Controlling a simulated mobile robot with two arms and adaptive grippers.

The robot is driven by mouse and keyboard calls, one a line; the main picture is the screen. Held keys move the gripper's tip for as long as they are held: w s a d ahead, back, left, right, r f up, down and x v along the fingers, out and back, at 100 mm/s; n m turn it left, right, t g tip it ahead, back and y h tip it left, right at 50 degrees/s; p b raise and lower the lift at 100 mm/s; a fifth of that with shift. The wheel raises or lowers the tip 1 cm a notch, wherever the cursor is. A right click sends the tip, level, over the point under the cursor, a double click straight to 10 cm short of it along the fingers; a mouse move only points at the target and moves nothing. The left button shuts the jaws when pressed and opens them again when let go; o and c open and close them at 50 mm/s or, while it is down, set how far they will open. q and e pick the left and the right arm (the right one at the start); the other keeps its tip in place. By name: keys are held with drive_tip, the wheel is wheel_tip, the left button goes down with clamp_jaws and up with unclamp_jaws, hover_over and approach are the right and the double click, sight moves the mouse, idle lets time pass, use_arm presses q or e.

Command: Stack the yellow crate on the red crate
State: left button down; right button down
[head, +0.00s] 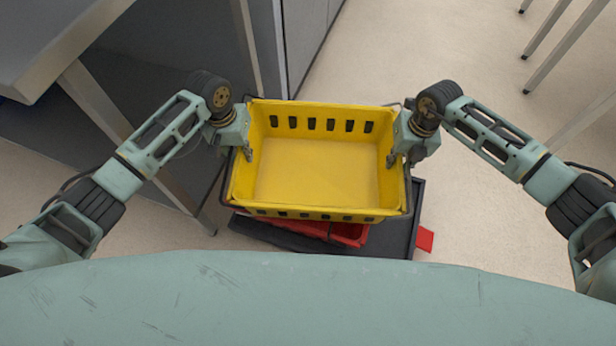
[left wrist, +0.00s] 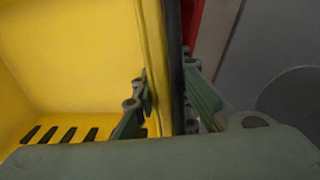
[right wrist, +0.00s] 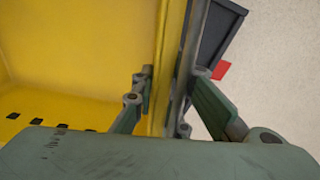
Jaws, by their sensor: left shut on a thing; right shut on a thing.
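The yellow crate (head: 320,180) is empty and hangs between my two grippers in the head view, roughly level. My left gripper (head: 246,150) is shut on its left wall, with one finger inside and one outside; the left wrist view shows this wall (left wrist: 153,60) between the fingers. My right gripper (head: 392,155) is shut on its right wall, which also shows in the right wrist view (right wrist: 170,60). The red crate (head: 350,232) is below the yellow crate and mostly hidden by it; only its near part shows. I cannot tell the gap between them.
A dark flat base (head: 398,225) with a red tab (head: 425,239) lies under the red crate. A table (head: 50,40) with metal legs stands at left, close to my left arm. More metal legs (head: 560,45) stand at right. Pale floor (head: 480,210) is open to the right.

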use_arm(q)
drive_tip(key=c, duration=2)
unclamp_jaws()
drive_tip(key=shift+a+f, duration=0.15)
drive_tip(key=shift+a, duration=0.25)
use_arm(e)
drive_tip(key=c, duration=2)
unclamp_jaws()
drive_tip(key=shift+d+f, duration=0.2)
drive_tip(key=shift+d, duration=0.2)
use_arm(q)
drive_tip(key=shift+o, duration=1)
drive_tip(key=shift+d, duration=0.1)
use_arm(e)
drive_tip(key=shift+o, duration=1.2)
use_arm(q)
drive_tip(key=shift+o, duration=0.4)
drive_tip(key=shift+d, duration=0.1)
use_arm(e)
drive_tip(key=shift+a, duration=0.2)
